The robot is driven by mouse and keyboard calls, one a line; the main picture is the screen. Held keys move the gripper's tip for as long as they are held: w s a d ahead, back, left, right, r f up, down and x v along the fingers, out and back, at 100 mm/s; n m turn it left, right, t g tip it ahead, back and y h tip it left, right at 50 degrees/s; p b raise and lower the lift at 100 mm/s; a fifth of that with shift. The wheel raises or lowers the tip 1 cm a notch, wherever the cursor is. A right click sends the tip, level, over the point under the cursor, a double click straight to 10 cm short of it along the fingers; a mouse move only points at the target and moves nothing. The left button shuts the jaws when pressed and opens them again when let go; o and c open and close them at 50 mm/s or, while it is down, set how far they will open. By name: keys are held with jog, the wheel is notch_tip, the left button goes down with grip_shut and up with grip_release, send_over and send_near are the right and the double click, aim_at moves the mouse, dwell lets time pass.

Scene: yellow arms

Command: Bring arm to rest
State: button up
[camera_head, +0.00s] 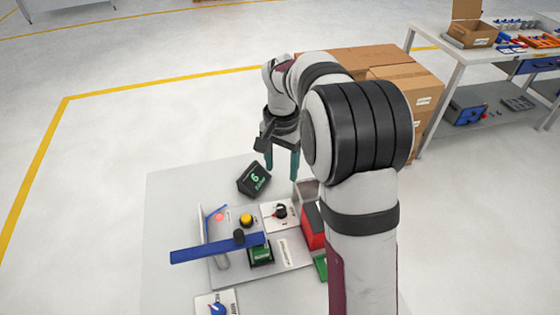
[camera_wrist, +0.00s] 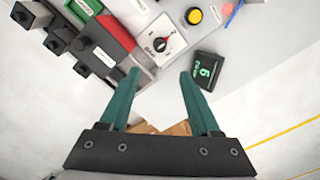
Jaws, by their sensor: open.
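My gripper (camera_head: 283,162) hangs from my white and black arm above the far edge of the pale board (camera_head: 170,200). Its two green fingers (camera_wrist: 156,95) are apart in the wrist view, with nothing between them. A black box with a green 6 on its display (camera_head: 254,179) stands to the left of the fingers in the head view; it also shows right of them in the wrist view (camera_wrist: 206,71). My arm covers part of the board's right side in the head view.
On the board are a yellow button (camera_head: 246,220), a white dial panel (camera_head: 280,215), a blue bar (camera_head: 217,248), a red block (camera_head: 313,227) and a blue knob (camera_head: 217,309). Cardboard boxes (camera_head: 410,85) and a workbench (camera_head: 455,60) stand behind at right. The floor at left is clear.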

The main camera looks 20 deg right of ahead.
jog(key=s+a+r+n, duration=0.1)
jog(key=s+a+r, duration=0.15)
jog(key=s, duration=0.55)
jog(key=s+a+r+n, duration=0.1)
jog(key=s+r, duration=0.3)
jog(key=s, duration=0.3)
jog(key=s+a+f+n+y, duration=0.1)
jog(key=s+a+f, duration=0.1)
jog(key=s, duration=1.3)
jog(key=shift+s+a+f+y, duration=0.2)
jog(key=shift+a+f+y, duration=0.2)
jog(key=shift+a, duration=0.2)
dwell(2.1)
